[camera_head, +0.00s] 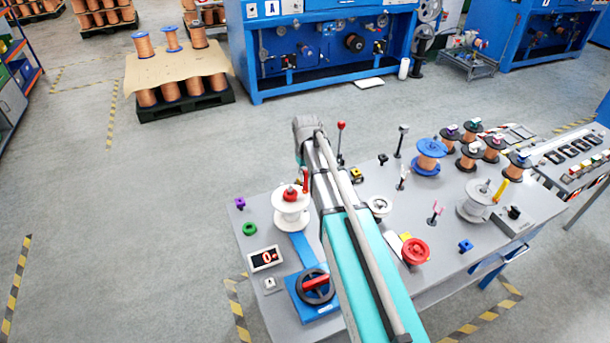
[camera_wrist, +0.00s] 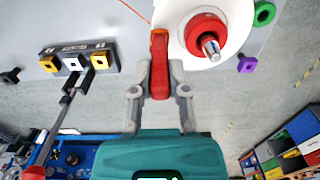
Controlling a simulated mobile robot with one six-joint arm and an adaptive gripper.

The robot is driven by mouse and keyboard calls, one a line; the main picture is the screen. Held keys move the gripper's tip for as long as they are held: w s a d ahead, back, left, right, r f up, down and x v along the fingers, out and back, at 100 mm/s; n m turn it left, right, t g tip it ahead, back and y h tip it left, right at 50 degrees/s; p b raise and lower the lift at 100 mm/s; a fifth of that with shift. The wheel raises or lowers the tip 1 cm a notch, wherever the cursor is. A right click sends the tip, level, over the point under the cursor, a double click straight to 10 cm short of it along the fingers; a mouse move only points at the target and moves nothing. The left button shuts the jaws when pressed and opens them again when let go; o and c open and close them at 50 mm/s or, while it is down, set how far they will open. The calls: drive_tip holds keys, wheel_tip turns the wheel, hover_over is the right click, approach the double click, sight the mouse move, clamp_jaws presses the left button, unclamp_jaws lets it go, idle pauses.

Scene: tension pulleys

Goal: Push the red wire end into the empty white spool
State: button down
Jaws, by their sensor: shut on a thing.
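The white spool (camera_head: 292,219) stands at the left of the grey bench with a red hub cap (camera_head: 290,194) on top and no wire wound on it. It also shows in the wrist view (camera_wrist: 194,59), with a metal shaft tip in its red centre. My gripper (camera_wrist: 160,94) is shut on the red wire end (camera_wrist: 160,75), a red piece with an orange tip. The tip is beside the spool's left edge in the wrist view; whether they touch I cannot tell. In the head view the red piece (camera_head: 305,178) stands just right of the hub cap; my arm hides the gripper.
A black hand crank (camera_head: 314,288) on a blue base and a counter box (camera_head: 265,258) stand in front of the spool. A green ring (camera_head: 249,229) and purple block (camera_head: 239,203) are left of it. A red-knobbed lever (camera_head: 341,127) rises behind. Copper-wound spools fill the bench's far right.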

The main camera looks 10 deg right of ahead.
idle(0.3)
drive_tip(key=c, duration=0.5)
unclamp_jaws()
drive_tip(key=shift+c, duration=0.2)
drive_tip(key=o, duration=0.3)
drive_tip(key=shift+o, duration=0.2)
drive_tip(key=shift+r, duration=0.15)
drive_tip(key=shift+r+p, duration=3.35)
drive_tip(key=shift+p, duration=0.2)
drive_tip(key=s+m, duration=0.2)
drive_tip(key=s, duration=1.7)
drive_tip(key=shift+a+f, duration=0.15)
drive_tip(key=shift+a, duration=0.05)
